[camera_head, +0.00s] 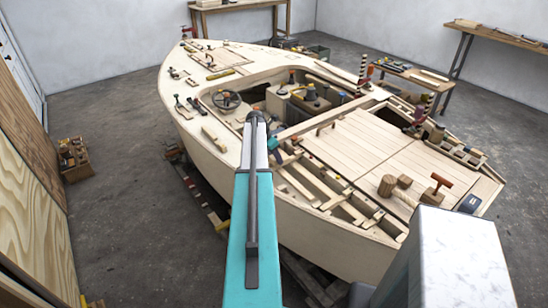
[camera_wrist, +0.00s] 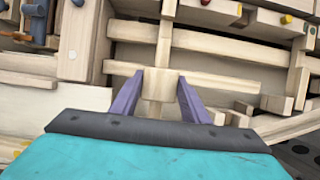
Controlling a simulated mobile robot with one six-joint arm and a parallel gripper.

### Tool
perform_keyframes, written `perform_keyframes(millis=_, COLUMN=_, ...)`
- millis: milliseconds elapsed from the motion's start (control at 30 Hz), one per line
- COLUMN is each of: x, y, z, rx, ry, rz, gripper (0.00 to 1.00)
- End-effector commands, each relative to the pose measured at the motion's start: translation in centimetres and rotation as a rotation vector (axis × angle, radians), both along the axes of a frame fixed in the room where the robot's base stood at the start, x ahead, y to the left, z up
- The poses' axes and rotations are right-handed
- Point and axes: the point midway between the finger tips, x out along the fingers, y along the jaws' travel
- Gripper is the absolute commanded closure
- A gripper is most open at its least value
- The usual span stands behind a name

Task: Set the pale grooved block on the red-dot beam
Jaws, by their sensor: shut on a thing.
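My gripper (camera_wrist: 161,80) has purple fingers, shut on a pale wooden block (camera_wrist: 159,87) in the wrist view. The block's groove cannot be made out. A beam (camera_wrist: 212,14) with a red dot on its edge lies at the top of the wrist view, ahead of the held block. Another red dot shows on a piece at the far right edge (camera_wrist: 312,30). In the head view my gripper is small by the boat's open frame bay, partly hidden by my arm, and the block cannot be told there.
The plywood boat hull (camera_head: 300,220) has open bays with several frames and beams. Yellow and green dots mark other timbers (camera_wrist: 285,19). A mallet (camera_head: 392,188) and a red-handled tool (camera_head: 440,183) lie on the deck.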

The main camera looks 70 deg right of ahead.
Motion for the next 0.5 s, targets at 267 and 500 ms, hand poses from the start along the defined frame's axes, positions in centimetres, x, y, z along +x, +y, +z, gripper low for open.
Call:
perform_keyframes(millis=267, x=0.00, y=0.00, z=-0.16, rx=0.000, ry=0.000, rz=0.000, gripper=0.80)
perform_keyframes(millis=500, x=0.01, y=0.00, z=-0.47, rx=0.000, ry=0.000, rz=0.000, gripper=0.80)
